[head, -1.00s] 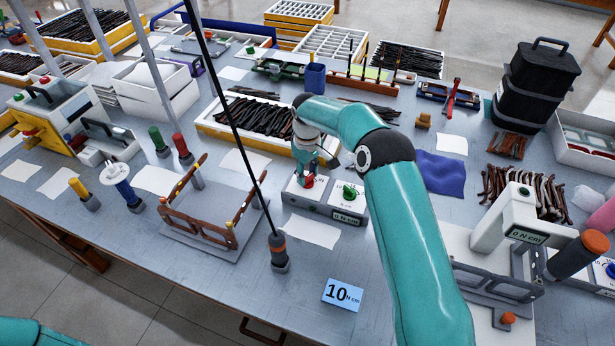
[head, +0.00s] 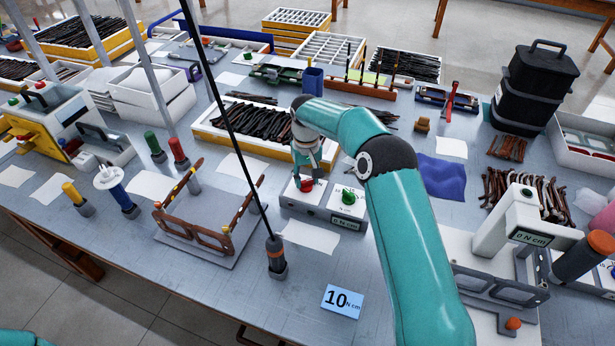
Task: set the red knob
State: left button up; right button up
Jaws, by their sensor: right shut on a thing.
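The red knob (head: 304,184) sits on the left white panel of a grey control box (head: 319,212) in the middle of the table. My right gripper (head: 304,175) points down at it from above, shut on it. The fingers partly hide the knob. A green knob (head: 348,196) stands on the right panel of the same box. The box's small display (head: 345,222) appears to read 0 N cm. A blue card (head: 342,301) nearby reads 10 N cm. My left gripper is out of view.
A tray of dark frame parts (head: 255,122) stands just behind the box. A corded screwdriver (head: 275,255) stands upright in front left. A glasses frame in a fixture (head: 205,225) is farther left. A white tester (head: 508,213) stands at right.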

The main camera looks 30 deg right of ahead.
jog(key=o, duration=1.1)
jog(key=shift+o, duration=0.2)
notch_tip(320, 180, up, 12)
